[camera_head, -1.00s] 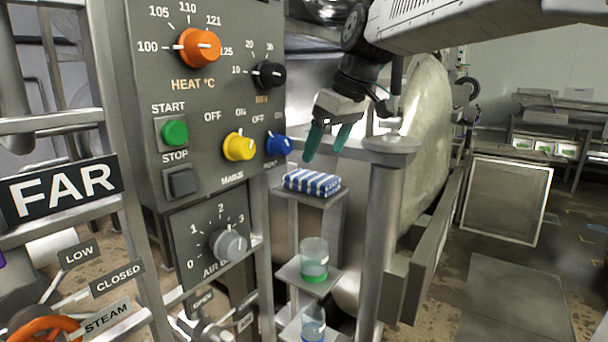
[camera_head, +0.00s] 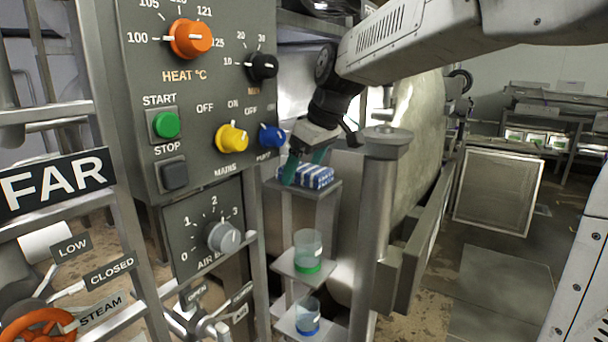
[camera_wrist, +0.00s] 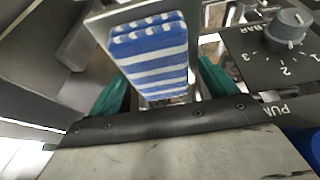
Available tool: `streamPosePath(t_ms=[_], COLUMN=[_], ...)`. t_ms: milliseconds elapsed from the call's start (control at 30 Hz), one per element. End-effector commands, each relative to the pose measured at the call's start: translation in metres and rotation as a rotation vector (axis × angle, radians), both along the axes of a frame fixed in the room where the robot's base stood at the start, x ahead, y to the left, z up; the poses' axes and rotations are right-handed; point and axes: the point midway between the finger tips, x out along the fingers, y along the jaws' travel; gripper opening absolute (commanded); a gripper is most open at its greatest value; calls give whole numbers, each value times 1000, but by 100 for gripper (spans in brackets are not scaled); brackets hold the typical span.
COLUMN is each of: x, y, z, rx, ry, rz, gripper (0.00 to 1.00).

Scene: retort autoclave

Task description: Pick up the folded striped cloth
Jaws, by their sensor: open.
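The folded striped cloth (camera_head: 314,177), blue and white, lies on a small grey top shelf (camera_head: 328,190) beside the control panel. In the wrist view the cloth (camera_wrist: 152,58) fills the upper middle, between the two green fingers. My gripper (camera_head: 304,168) is open, pointing down at the cloth, with one finger at its left end and the other partly over it. In the wrist view the gripper (camera_wrist: 160,90) has a finger on each side of the cloth. I cannot tell whether the fingers touch it.
The control panel (camera_head: 205,115) with knobs stands close on the left. A metal post (camera_head: 378,220) stands right of the shelf. Two clear beakers, one with a green base (camera_head: 308,252) and one with a blue base (camera_head: 307,318), stand on lower shelves. Floor is open at right.

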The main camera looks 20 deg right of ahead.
Motion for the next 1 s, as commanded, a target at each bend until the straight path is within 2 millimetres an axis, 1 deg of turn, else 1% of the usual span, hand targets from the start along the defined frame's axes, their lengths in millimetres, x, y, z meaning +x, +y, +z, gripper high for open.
streamPosePath(t_ms=[433,467,500,567,600,867,1000], x=[0,0,0,0,0,0,0], y=[0,0,0,0,0,0,0], z=[-3,-3,-3,-3,-3,-2,1], rx=[0,0,0,1,1,1,0], ry=[1,0,0,1,1,1,0], rz=[0,1,0,0,0,0,0], gripper=[85,76,65,48,37,36,36])
